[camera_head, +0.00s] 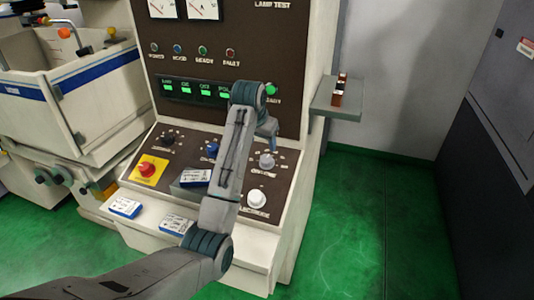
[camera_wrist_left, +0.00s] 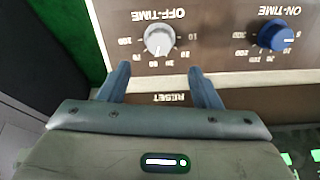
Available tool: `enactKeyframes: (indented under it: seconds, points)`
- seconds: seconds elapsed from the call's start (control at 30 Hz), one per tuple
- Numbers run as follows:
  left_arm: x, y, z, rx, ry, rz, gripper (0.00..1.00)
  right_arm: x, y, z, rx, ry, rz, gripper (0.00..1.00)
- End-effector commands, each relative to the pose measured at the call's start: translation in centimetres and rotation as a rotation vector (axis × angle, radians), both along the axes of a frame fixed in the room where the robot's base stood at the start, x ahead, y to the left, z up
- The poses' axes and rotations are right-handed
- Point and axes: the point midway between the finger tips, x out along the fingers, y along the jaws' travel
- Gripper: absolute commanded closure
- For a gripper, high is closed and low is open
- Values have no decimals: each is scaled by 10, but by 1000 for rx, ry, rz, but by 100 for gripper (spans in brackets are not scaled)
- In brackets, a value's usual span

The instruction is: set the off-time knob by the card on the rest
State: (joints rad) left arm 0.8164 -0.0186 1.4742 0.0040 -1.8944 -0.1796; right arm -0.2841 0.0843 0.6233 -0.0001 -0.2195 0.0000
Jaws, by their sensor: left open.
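The grey off-time knob (camera_head: 267,160) is on the right of the sloped brown panel. In the left wrist view the off-time knob (camera_wrist_left: 159,40) appears upside down, ringed by printed numbers; its exact setting is hard to read. My left gripper (camera_head: 268,130) is above the knob in the head view. In the wrist view its fingers (camera_wrist_left: 160,82) are open and empty, pointing toward the knob, which lies beyond the tips between their lines. A white card (camera_head: 195,176) stands on a dark rest at the panel's middle; its writing is too small to read. My right gripper is not in view.
The blue on-time knob (camera_head: 212,150) also shows in the wrist view (camera_wrist_left: 278,37). A white electrode knob (camera_head: 257,199) and red button (camera_head: 147,169) are on the panel. Two blue-white cards (camera_head: 124,208) (camera_head: 176,224) lie on the front ledge. A grey shelf (camera_head: 336,104) juts out right.

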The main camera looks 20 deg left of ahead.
Motion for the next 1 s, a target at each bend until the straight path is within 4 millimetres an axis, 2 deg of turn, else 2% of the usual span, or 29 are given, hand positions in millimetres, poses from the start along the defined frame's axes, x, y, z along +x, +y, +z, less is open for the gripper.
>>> enactKeyframes:
  seconds: [0.2,0.27,0.37,0.5,0.67,0.9,0.93,1.0]
  points:
    - [14,-1,-35,0,7,0,42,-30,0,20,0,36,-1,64]
    - [19,-1,-45,0,7,0,42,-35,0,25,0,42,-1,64]
    - [25,-1,-62,0,6,0,42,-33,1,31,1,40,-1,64]
    - [32,-2,-79,0,4,0,42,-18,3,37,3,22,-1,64]
    - [36,-2,-88,0,1,0,42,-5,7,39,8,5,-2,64]
    - [36,-2,-90,0,0,0,42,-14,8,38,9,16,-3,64]
    - [36,-2,-90,0,0,0,44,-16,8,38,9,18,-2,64]
    - [36,-2,-89,0,0,0,58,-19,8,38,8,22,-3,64]
